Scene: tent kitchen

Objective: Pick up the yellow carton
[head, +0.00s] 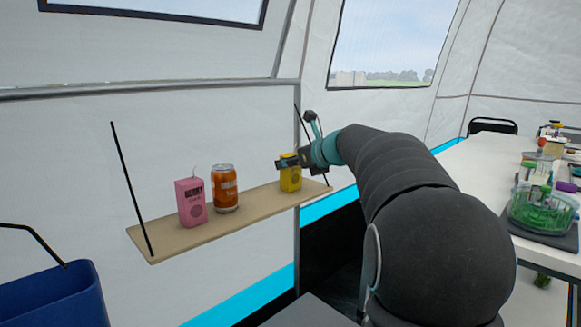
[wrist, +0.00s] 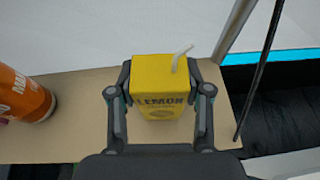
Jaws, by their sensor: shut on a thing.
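The yellow carton (head: 290,180) stands upright near the right end of a wooden shelf (head: 165,247) in the head view. In the wrist view the yellow carton (wrist: 160,72) has "LEMON" lettering and a white straw on top. My gripper (head: 291,161) reaches it from the right and covers its upper part in the head view. In the wrist view my gripper (wrist: 160,94) has one finger on each side of the carton, shut on it. The carton appears to be at the shelf surface; I cannot tell whether its base touches.
An orange can (head: 225,190) and a pink carton (head: 190,203) stand on the shelf to the left. Black shelf cords run at both shelf ends, one close to my gripper. A blue bin (head: 55,297) is at lower left. A white table (head: 480,172) with items is at right.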

